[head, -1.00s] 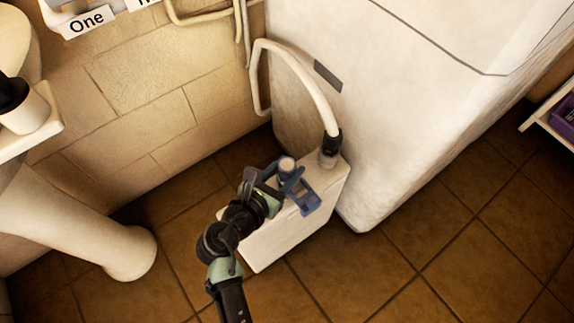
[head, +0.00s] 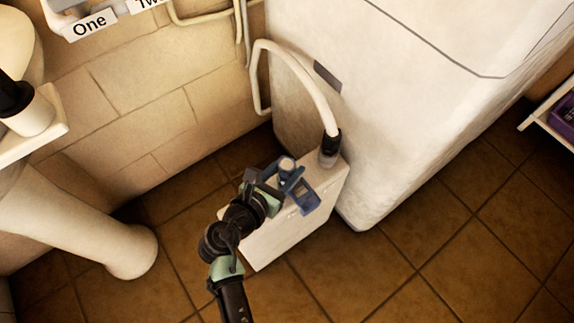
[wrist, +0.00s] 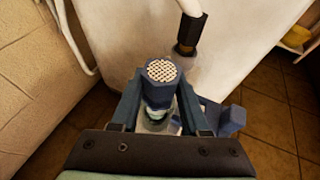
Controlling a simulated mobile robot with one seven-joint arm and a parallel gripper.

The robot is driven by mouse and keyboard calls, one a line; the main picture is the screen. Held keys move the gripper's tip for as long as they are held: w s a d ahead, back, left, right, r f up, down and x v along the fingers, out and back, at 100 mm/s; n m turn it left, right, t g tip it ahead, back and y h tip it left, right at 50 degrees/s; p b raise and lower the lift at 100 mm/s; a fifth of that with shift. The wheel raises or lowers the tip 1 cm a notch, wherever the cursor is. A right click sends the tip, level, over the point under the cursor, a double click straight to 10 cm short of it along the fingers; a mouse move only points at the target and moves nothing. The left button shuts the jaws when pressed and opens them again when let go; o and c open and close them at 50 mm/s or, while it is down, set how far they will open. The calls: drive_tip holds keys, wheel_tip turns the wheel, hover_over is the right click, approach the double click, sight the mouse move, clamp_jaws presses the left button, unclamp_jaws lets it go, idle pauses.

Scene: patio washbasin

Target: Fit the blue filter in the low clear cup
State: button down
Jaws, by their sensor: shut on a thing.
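The blue filter (wrist: 161,72), with a pale perforated round top, stands upright between the fingers of my gripper (wrist: 158,88) in the wrist view. My gripper is shut on it. In the head view the filter's pale top (head: 287,164) shows beside my gripper (head: 279,181), over the white box on the floor. A clear cup (wrist: 157,126) shows just below the filter in the wrist view. My fingers partly hide it, and I cannot tell how deep the filter sits in it. A blue bracket (head: 305,199) is at the right of the filter.
The white box (head: 290,238) stands against a large white cabinet (head: 390,130). A pale hose (head: 305,75) with a black end joins a clear fitting (head: 328,158) behind the filter. A basin pedestal (head: 75,220) is left.

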drive_tip(key=shift+f, duration=0.4)
drive_tip(key=c, duration=0.7)
unclamp_jaws()
drive_tip(key=shift+p+v, duration=3.55)
drive_tip(key=shift+v, duration=2)
drive_tip(key=shift+r, duration=0.1)
